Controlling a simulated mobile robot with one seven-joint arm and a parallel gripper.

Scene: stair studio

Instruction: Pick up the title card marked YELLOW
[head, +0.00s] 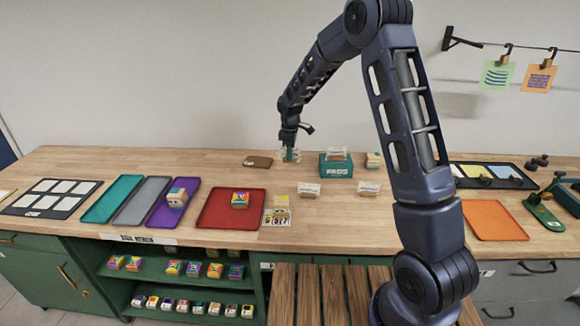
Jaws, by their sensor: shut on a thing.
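My gripper (290,153) is at the back of the wooden bench, left of the teal box. It is shut on a small pale title card (283,157), which the fingers partly cover. I cannot read its word, so I cannot tell whether it is the one marked YELLOW. Similar pale cards on wooden holders stand on the bench, one in front of the teal box (309,188) and one further right (369,188). Another card (337,153) sits on top of the teal box (335,168). Their words are too small to read.
A brown block (258,161) lies left of my gripper. A red tray (212,219) holds a colourful block (240,200), and a purple tray (163,216) holds another. An orange tray (488,235) lies at right.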

